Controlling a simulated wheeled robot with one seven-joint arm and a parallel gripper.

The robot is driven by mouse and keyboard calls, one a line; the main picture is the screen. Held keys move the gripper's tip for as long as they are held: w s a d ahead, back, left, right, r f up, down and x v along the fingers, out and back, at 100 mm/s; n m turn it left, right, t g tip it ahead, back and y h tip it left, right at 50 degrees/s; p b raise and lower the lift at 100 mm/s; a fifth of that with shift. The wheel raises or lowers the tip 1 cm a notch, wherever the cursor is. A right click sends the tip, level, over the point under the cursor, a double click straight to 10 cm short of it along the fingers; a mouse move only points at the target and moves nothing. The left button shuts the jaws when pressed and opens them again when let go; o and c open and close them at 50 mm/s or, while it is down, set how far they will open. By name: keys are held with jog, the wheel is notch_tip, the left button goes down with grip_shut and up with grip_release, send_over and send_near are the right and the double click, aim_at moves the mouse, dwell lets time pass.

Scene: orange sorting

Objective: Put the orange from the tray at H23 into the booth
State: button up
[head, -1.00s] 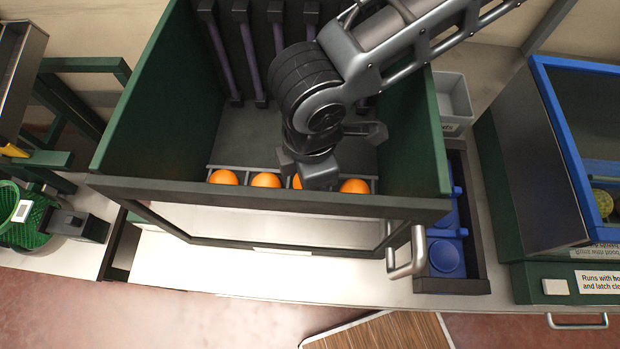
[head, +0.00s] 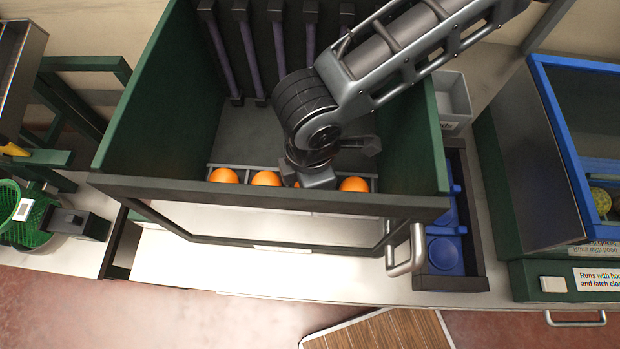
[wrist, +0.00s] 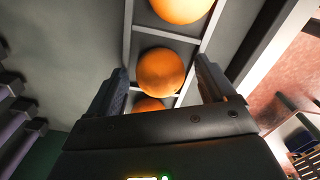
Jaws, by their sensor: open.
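The booth is the green-walled, dark-framed box (head: 160,110). Inside it, a narrow divided rack (head: 211,178) holds a row of oranges. Two oranges, one at far left (head: 223,176) and the one beside it (head: 266,179), show to the left of my gripper (head: 308,178); another orange (head: 354,185) shows to its right. My gripper hides most of the orange below it (head: 297,184). In the wrist view, my gripper (wrist: 163,72) is open, its fingers on either side of an orange (wrist: 161,71) in a rack cell. I cannot tell whether they touch it. No H23 label is readable.
A dark tray with blue round holders (head: 446,254) and a grey bin (head: 453,98) stand right of the booth. A blue-framed box (head: 556,120) is farther right. A green basket (head: 38,222) is at left. The booth's front bar (head: 270,196) runs close before the rack.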

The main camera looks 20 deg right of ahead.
jog(key=shift+r, duration=0.1)
notch_tip(320, 180, up, 12)
jog(key=b, duration=0.1)
dwell(0.4)
jog(key=shift+c, duration=0.2)
dwell(0.9)
